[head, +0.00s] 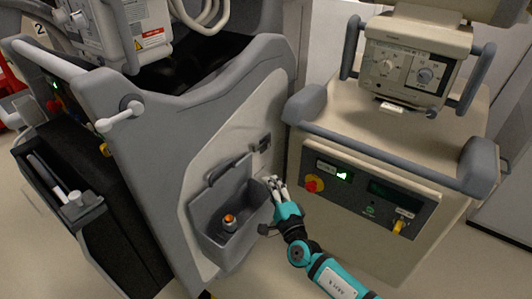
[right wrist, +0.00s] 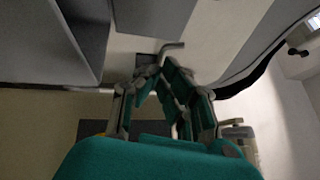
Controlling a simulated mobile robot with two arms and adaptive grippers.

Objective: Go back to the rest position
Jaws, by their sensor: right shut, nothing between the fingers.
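My right gripper (head: 277,187) reaches in from the lower right in the head view, beside the open grey bin on the left cart. It is shut and empty, and its fingertips are close to the bin's right edge; I cannot tell whether they touch. In the right wrist view the teal fingers (right wrist: 163,68) come together with nothing held. A small bent grey lever (right wrist: 171,46) shows just beyond the fingertips there. My left gripper is not in view.
The open grey bin (head: 212,208) holds a small orange-topped object (head: 230,222). The grey cart (head: 185,85) stands left; the beige cart (head: 385,240) with a control panel (head: 370,198) stands right, close to my arm. Bare floor (head: 40,235) shows at lower left.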

